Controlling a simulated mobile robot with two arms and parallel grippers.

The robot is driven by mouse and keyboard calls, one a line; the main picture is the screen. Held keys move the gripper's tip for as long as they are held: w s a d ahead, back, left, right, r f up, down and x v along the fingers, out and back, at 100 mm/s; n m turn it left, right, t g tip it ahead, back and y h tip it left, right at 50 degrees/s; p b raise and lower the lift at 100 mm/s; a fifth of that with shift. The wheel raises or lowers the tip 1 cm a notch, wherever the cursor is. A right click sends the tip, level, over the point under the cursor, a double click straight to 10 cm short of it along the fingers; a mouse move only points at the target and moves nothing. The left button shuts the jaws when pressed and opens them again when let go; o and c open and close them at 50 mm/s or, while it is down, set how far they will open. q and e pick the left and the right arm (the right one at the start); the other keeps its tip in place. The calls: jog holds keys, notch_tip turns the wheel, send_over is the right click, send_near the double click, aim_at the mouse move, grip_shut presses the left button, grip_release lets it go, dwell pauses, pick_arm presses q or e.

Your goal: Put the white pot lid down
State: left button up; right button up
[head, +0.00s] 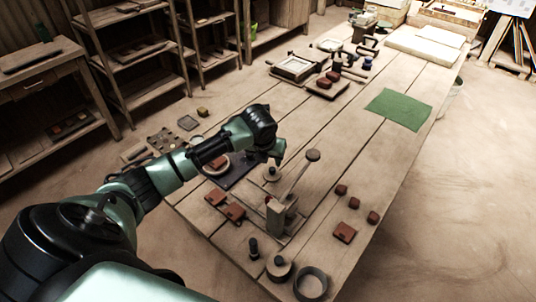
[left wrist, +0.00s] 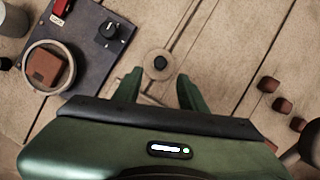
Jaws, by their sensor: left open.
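A pale round lid with a dark knob (head: 271,174) lies flat near the middle of the table, beside the dark board. In the left wrist view the lid (left wrist: 158,75) shows just beyond and between my fingertips. My left gripper (head: 277,154) is above and close to it in the head view. In the left wrist view the two green fingers of the left gripper (left wrist: 160,84) are spread apart with nothing clamped between them. I cannot tell exactly how high the fingers are above the lid. My right gripper is not in view.
A dark board (left wrist: 90,28) with a pale ring (left wrist: 70,66) around a brown block lies left of the lid. A press with a long lever (head: 294,180) stands just right. Brown tiles (head: 345,232) and a grey ring (head: 310,283) lie nearer. A green mat (head: 399,109) lies farther back.

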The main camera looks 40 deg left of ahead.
pick_arm(q)
jog(key=v, duration=0.3)
jog(key=shift+s+r, duration=0.15)
jog(key=shift+r, duration=0.2)
